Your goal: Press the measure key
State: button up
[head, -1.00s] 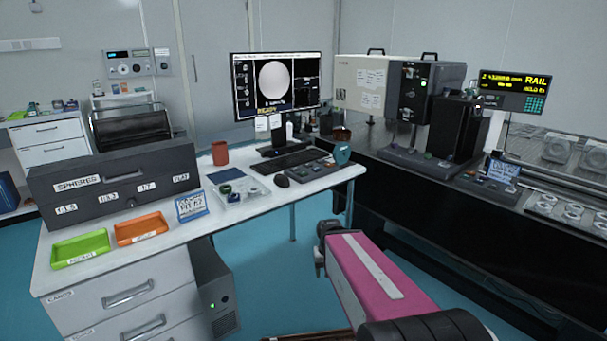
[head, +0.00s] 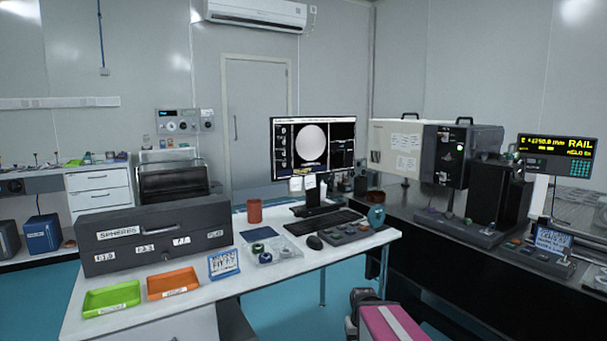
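A control pad (head: 350,233) with several small buttons lies on the white desk (head: 290,272), right of the mouse. A dark keyboard (head: 323,221) lies behind it, below a monitor (head: 313,146) that shows a bright round disc. No label reading "measure" is legible, so I cannot tell which key is the measure key. My gripper (head: 362,298) is at the bottom of the head view, at the end of my pink arm, in front of the desk's right end and apart from the pad. Its fingers are not clear.
A mouse (head: 314,242), clear tray (head: 272,250), red-brown cup (head: 254,211) and teal object (head: 376,216) stand near the pad. Green (head: 111,298) and orange (head: 173,283) trays lie at the left. A dark bench (head: 450,275) with instruments runs along the right. Blue floor shows between.

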jog(key=shift+c, duration=0.2)
grip_shut()
dwell(1.5)
